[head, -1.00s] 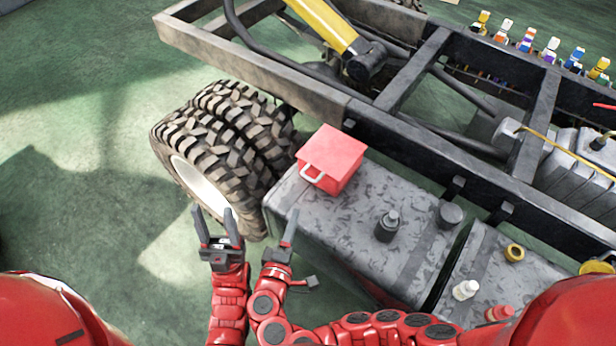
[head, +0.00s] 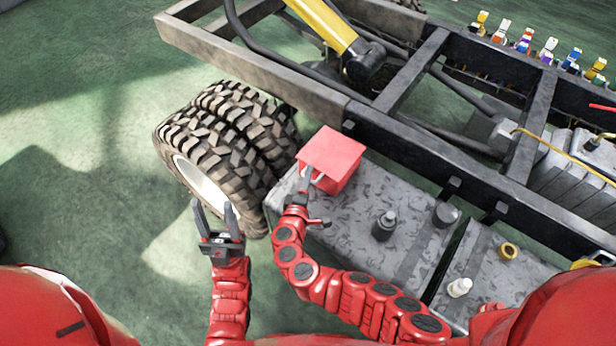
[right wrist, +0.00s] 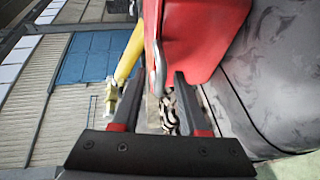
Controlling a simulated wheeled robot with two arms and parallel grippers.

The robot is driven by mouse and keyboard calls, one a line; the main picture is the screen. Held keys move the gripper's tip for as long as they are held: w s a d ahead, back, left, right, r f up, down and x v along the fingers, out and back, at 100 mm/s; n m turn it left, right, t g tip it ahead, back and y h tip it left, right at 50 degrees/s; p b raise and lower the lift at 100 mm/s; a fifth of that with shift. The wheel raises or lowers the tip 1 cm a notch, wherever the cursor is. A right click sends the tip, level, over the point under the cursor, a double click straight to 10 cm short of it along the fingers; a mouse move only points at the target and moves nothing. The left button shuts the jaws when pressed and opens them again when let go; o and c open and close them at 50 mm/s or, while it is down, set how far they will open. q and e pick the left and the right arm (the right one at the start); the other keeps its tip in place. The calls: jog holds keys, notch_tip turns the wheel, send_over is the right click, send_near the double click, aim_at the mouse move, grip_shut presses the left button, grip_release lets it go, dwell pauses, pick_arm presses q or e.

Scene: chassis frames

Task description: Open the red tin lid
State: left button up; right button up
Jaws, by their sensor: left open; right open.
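The red tin (head: 333,152) sits on the far left corner of the grey tank, with its flat red lid (head: 331,147) closed. A pale loop handle (head: 319,180) is on its near side. My right gripper (head: 307,180) is open at the handle. In the right wrist view, the grey handle (right wrist: 158,68) of the red tin (right wrist: 205,35) reaches between the spread fingers of my right gripper (right wrist: 158,90). I cannot tell whether a finger touches it. My left gripper (head: 213,212) is open and empty, pointing up in front of the wheel.
The grey tank (head: 350,225) carries a dark cap (head: 385,226) right of the tin. The chassis rail (head: 430,150) runs close behind the tin. Dual tyres (head: 225,130) stand to its left. Green floor (head: 80,130) is open at the left.

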grip_shut()
dwell(1.5)
